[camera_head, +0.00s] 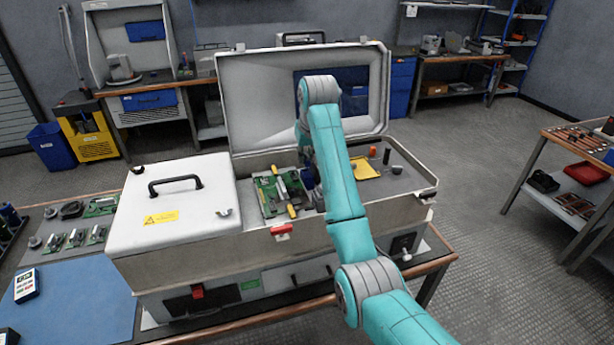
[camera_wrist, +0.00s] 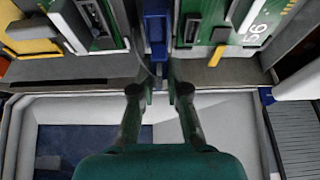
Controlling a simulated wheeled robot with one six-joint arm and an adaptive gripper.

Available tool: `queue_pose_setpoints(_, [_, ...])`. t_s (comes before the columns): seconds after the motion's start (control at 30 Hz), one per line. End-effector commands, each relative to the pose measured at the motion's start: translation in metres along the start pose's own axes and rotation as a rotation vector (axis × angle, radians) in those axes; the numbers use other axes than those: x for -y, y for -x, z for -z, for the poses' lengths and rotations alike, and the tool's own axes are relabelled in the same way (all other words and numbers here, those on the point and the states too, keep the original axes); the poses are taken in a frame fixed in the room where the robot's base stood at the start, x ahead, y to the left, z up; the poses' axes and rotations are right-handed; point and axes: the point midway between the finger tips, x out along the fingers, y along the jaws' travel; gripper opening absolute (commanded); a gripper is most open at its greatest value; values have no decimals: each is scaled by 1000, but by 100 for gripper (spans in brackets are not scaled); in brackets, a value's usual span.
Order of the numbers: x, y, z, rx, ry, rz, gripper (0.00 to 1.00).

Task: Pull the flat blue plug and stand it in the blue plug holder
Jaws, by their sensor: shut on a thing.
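My gripper (camera_wrist: 160,76) shows in the wrist view with its two fingers near the blue plug (camera_wrist: 156,34), and it is shut on this plug. The plug is a narrow blue piece between two green circuit boards. In the wrist view I cannot tell whether the plug is fully seated or partly pulled out. In the head view my teal arm reaches into the open grey cabinet and hides most of the grip area. A small dark blue part (camera_head: 308,177) shows just left of the arm there. I cannot make out the blue plug holder for certain.
The cabinet's raised lid (camera_head: 260,98) stands behind my arm. A closed white cover with a black handle (camera_head: 175,182) lies to the left. A green board (camera_head: 268,196) with yellow pieces is left of my arm.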

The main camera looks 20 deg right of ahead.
Motion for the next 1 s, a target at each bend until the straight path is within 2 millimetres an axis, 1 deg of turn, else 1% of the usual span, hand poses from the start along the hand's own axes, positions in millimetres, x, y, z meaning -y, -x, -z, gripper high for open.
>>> queue_pose_setpoints(0.47, [-2,-1,0,0,-1,0,0])
queue_pose_setpoints(1.0, [-2,-13,-6,0,-1,0,0])
